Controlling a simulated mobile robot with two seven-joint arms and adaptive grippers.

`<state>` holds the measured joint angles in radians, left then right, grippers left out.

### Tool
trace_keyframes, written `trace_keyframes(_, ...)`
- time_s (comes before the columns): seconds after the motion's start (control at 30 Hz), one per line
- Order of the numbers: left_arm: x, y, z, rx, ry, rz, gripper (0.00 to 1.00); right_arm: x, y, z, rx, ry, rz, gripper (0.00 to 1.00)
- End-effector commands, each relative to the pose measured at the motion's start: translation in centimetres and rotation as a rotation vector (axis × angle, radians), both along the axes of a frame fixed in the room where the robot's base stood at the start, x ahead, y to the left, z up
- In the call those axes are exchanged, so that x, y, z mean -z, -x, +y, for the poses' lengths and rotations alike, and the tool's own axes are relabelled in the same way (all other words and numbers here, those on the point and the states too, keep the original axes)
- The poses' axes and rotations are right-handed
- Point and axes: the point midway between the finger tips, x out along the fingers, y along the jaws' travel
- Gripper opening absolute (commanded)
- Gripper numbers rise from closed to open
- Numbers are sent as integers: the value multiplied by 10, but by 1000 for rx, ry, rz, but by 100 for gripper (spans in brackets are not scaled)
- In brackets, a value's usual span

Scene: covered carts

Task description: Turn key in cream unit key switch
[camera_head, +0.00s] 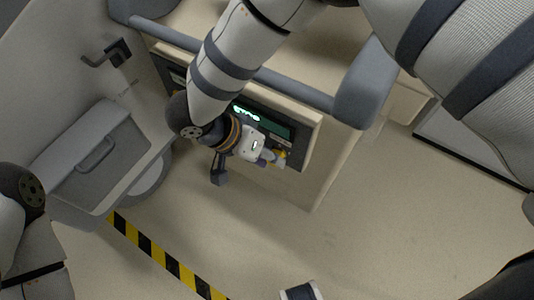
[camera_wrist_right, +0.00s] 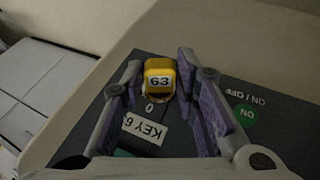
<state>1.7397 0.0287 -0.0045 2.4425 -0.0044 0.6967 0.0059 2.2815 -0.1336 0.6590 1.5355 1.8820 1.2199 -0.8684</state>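The cream unit (camera_head: 318,175) stands at the top centre of the head view, with a dark front panel (camera_head: 300,148) and a lit green display. A yellow key tag marked 63 (camera_wrist_right: 159,79) sits at the panel's switch, above a "0" mark and a white label reading "KEY 6", partly hidden. The tag also shows as a small yellow patch in the head view (camera_head: 281,154). My right gripper (camera_wrist_right: 162,66) is at the panel, its fingers open on either side of the tag, with narrow gaps visible.
A green ON button (camera_wrist_right: 244,115) is right of the tag. A grey handrail (camera_head: 290,88) runs along the unit's top edge.

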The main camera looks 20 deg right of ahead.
Motion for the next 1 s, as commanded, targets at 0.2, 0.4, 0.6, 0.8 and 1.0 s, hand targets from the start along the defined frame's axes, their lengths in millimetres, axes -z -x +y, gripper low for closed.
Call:
trace_keyframes(0.2,0,0,0,0,0,0,0,0,0,0,0,0,0,12)
trace_keyframes(0.4,5,2,0,0,0,7,0,3,-1,0,0,17,19,0)
trace_keyframes(0.6,25,12,0,0,0,37,0,8,-3,2,1,108,136,0)
trace_keyframes(0.8,29,13,0,0,0,43,0,3,-3,2,-1,142,180,0)
trace_keyframes(1.0,29,13,0,0,0,44,0,3,-3,2,0,143,181,0)
